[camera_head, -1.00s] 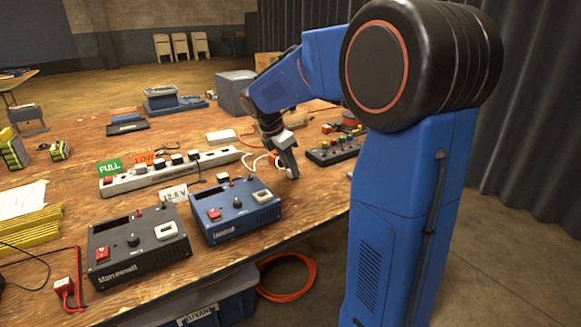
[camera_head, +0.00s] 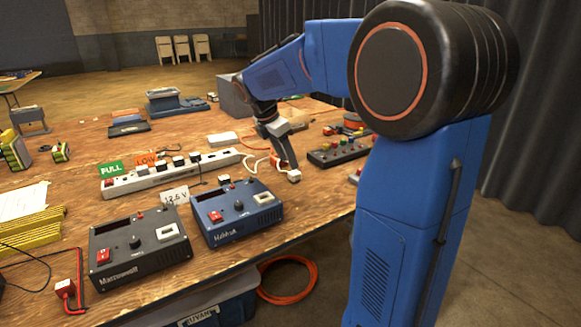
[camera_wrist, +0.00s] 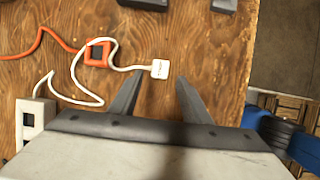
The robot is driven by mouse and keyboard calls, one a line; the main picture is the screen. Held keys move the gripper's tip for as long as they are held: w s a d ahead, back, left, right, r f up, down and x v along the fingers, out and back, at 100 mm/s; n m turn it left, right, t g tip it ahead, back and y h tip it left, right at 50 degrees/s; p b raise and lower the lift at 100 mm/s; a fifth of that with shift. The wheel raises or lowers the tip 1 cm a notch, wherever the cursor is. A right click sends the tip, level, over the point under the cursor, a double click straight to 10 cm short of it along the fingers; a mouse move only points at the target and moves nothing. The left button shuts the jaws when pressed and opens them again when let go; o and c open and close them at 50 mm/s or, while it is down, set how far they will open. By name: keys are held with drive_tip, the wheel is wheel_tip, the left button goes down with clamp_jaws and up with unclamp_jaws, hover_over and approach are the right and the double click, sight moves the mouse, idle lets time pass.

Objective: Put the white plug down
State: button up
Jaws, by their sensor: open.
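The white plug (camera_wrist: 159,69) appears to lie on the wooden table, with its white cable running off to the left in the wrist view. It also shows in the head view (camera_head: 294,175), just below my fingertips. My gripper (camera_wrist: 161,77) is open, with one finger on each side of the plug's line and the plug at the level of the tips. The gripper also shows in the head view (camera_head: 289,166), pointing down near the table's right part. Neither finger visibly touches the plug.
An orange square piece (camera_wrist: 96,53) lies by the cable. A white power strip (camera_head: 170,174) and a blue charger (camera_head: 237,213) stand to the left. A box with coloured knobs (camera_head: 338,151) is at the right. The table's edge is close by on the right.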

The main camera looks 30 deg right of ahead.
drive_tip(key=v, duration=0.7)
drive_tip(key=s+a+f+m+t+y, duration=0.1)
drive_tip(key=s+a+f+m, duration=0.2)
drive_tip(key=s+m, duration=0.3)
drive_tip(key=s+a+f+m+t+y, duration=0.2)
drive_tip(key=s+f+m, duration=0.4)
drive_tip(key=s, duration=0.8)
drive_tip(key=s+a+f+m+t+y, duration=0.1)
drive_tip(key=s+a+f+m, duration=0.4)
drive_tip(key=s, duration=0.5)
drive_tip(key=shift+f+m+t+y, duration=0.2)
drive_tip(key=shift+m+t+y, duration=0.1)
drive_tip(key=shift+m, duration=0.4)
